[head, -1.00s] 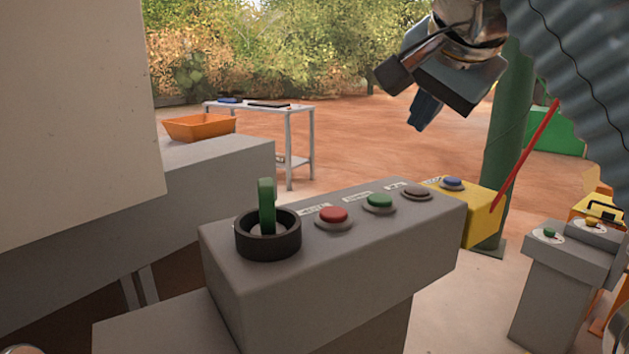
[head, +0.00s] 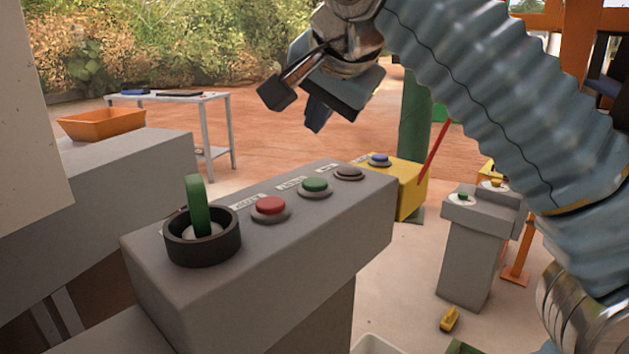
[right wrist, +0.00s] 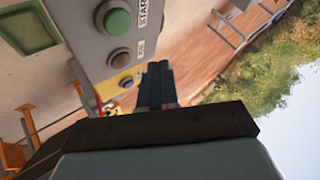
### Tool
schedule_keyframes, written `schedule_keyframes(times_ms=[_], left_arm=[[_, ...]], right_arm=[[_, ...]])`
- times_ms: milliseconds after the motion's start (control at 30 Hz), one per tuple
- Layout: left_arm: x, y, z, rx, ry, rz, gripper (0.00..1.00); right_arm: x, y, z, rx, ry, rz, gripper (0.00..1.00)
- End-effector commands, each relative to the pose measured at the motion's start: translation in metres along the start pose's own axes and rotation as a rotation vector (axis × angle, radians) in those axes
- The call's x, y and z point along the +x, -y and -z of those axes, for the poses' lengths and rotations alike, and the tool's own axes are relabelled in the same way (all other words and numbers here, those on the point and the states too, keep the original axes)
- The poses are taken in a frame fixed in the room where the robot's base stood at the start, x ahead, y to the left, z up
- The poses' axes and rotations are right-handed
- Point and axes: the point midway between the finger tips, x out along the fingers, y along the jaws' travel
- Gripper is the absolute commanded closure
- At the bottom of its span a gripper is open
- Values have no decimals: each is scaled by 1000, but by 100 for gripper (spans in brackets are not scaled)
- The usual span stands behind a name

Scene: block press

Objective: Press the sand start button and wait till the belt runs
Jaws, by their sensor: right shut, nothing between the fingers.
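A grey panel (head: 270,275) carries a red button (head: 271,206), a green button (head: 315,186) and a brown-grey button (head: 349,173) in a row. In the right wrist view the green button (right wrist: 118,21) has a label reading START; the brown-grey button (right wrist: 121,58) is beside it, its label too small to read. My right gripper (head: 317,118) is shut and empty, raised above and behind the row in the head view. Its closed fingers (right wrist: 157,85) also show in the right wrist view, apart from the buttons. My left gripper is out of view.
A green lever in a black ring (head: 203,240) stands at the panel's left end. A yellow box with a blue button (head: 380,160) adjoins the far end. A grey pedestal (head: 470,250) stands right. An orange tray (head: 101,124) and a table (head: 220,115) are behind left.

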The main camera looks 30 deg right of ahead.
Motion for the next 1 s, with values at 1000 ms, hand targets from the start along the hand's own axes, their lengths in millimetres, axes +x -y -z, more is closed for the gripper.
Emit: schedule_keyframes(times_ms=[1000], left_arm=[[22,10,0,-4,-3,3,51]], right_arm=[[38,-28,-28,1,1,0,100]])
